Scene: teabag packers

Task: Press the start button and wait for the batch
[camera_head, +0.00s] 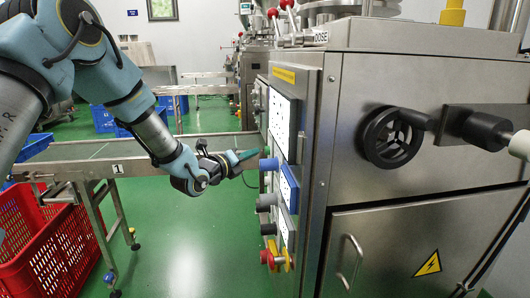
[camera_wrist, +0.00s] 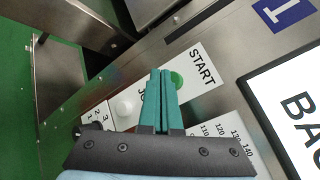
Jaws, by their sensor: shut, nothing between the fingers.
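My gripper (camera_head: 257,152) is in front of the control panel on the side of the steel machine (camera_head: 430,80). In the wrist view its two green fingers (camera_wrist: 161,73) are together with nothing between them. The green start button (camera_wrist: 178,80) is just right of the fingertips in the wrist view, partly covered by a finger, on a white plate marked START (camera_wrist: 202,68). I cannot tell whether a fingertip touches the button. A pale round knob or button (camera_wrist: 124,106) is left of the fingers.
Blue and grey knobs (camera_head: 268,164) and a red stop button on yellow (camera_head: 268,258) line the panel below my gripper. A black handwheel (camera_head: 392,137) sticks out at the right. A conveyor (camera_head: 75,166) and a red crate (camera_head: 55,250) stand left. The green floor between is clear.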

